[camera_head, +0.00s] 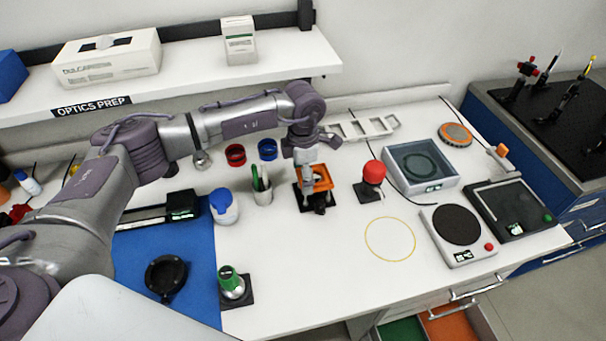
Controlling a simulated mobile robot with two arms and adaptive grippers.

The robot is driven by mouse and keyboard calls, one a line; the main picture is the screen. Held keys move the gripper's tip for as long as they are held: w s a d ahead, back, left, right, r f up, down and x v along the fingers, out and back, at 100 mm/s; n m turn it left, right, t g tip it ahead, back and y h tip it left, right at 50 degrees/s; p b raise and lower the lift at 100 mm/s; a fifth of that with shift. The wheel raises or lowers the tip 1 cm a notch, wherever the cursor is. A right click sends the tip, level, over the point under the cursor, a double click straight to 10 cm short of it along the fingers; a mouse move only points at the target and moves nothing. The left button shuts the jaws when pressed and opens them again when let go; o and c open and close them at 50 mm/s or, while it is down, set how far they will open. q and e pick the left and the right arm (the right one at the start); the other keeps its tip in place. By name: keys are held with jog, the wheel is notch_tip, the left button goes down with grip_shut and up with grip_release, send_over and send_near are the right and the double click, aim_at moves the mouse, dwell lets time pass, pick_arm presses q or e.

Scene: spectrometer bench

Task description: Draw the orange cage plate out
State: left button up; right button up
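The orange cage plate (324,180) stands in a dark holder (319,205) near the middle of the white bench. My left gripper (309,184) reaches down from above and is at the plate. Its fingers overlap the plate's left side in this view. The fingers are small and partly merged with the plate, so I cannot tell whether they are closed on it. The plate's lower part is hidden in the holder and behind the fingers. My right gripper is not in view.
A yellow ring outline (390,239) marks clear bench at the front right. A shelf (200,72) runs behind, above the bench.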

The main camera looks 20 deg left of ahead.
pick_arm(q)
jog(key=shift+r, duration=0.15)
jog(key=shift+r+p, duration=0.3)
jog(key=shift+r, duration=0.3)
dwell(0.4)
